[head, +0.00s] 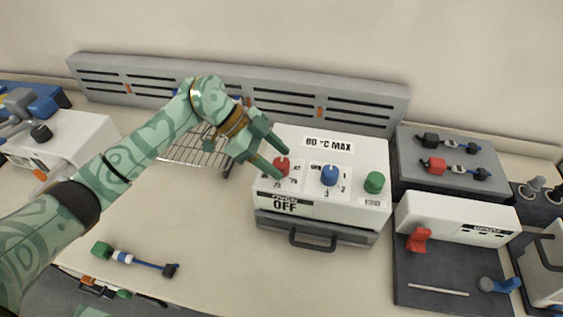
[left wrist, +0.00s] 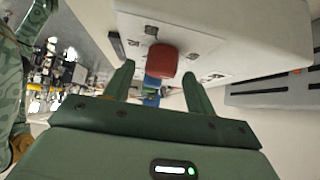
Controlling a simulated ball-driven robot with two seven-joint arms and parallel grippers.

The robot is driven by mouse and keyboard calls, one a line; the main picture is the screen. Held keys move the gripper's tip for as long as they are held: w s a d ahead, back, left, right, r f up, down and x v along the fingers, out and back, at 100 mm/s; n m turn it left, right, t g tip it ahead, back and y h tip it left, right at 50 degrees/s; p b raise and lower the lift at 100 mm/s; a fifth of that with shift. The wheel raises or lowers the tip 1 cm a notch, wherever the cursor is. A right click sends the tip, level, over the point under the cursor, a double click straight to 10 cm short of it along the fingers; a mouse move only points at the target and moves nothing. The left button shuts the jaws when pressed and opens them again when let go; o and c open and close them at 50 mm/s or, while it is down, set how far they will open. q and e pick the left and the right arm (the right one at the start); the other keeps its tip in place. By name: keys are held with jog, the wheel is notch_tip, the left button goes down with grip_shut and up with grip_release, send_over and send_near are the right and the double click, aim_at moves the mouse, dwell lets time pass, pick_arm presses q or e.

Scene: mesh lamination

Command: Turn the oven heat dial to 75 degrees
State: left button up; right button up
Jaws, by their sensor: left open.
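In the left wrist view the red dial (left wrist: 161,58) lies just beyond and between the open fingertips (left wrist: 160,72). Contact cannot be told. My right gripper is out of view.
A blue knob (head: 329,175) and a green button (head: 374,182) sit right of the red dial on the oven. A wire rack (head: 190,152) lies behind my left arm. A white-and-grey device with a red handle (head: 418,240) stands at the right.

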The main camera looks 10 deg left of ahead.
pick_arm(q)
jog(key=shift+x, duration=1)
jog(key=c, duration=1)
jog(key=shift+o, duration=0.2)
